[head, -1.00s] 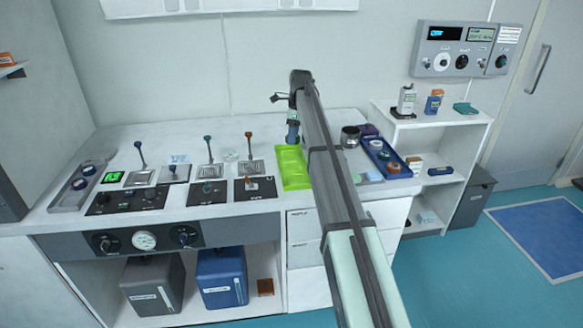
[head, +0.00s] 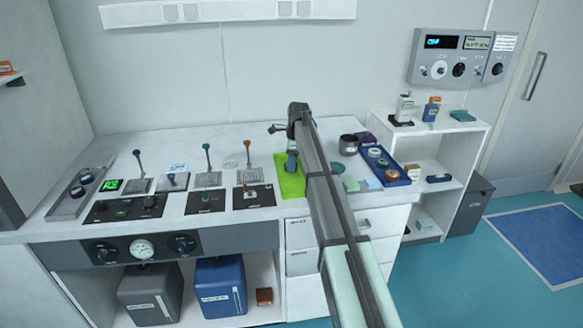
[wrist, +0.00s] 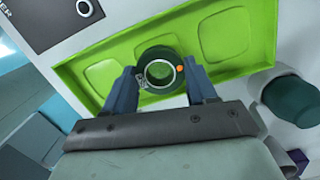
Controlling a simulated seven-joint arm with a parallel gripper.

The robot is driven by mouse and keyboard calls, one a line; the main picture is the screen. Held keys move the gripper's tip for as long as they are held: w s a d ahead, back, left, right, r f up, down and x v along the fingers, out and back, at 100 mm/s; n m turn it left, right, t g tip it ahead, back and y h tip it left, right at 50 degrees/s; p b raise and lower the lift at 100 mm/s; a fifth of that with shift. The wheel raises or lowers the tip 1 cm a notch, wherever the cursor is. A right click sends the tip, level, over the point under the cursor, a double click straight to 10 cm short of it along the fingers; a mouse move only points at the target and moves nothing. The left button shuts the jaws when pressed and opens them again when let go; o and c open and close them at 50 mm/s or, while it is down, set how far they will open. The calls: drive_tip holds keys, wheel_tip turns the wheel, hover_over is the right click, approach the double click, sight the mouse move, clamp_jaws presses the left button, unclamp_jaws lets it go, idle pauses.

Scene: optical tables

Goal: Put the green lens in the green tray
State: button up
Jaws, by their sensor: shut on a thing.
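The green tray (head: 288,187) lies on the table beneath my gripper (head: 292,170). In the wrist view it is a shallow bright green tray (wrist: 108,108) with square recesses. The green lens (wrist: 160,70) is a dark green ring with a clear centre and an orange dot. My gripper (wrist: 160,80) is shut on the lens, a blue finger on each side. The lens is over the middle of the tray; I cannot tell whether it touches the tray floor. In the head view my arm and fingers hide the lens and part of the tray.
A blue tray (head: 401,181) with several round parts is to the right, near a metal cylinder (head: 348,144). A dark green cylinder (wrist: 296,98) stands close beside the green tray in the wrist view. Several upright posts, one with an orange top (head: 247,144), stand to the left.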

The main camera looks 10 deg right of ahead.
drive_tip(key=shift+f, duration=1.15)
drive_tip(key=shift+f, duration=0.15)
drive_tip(key=o, duration=1.2)
drive_tip(key=shift+c, duration=0.2)
wheel_tip(320, 180, up, 12)
drive_tip(key=d, duration=0.1)
drive_tip(key=shift+s+d, duration=0.15)
drive_tip(key=shift+d, duration=0.05)
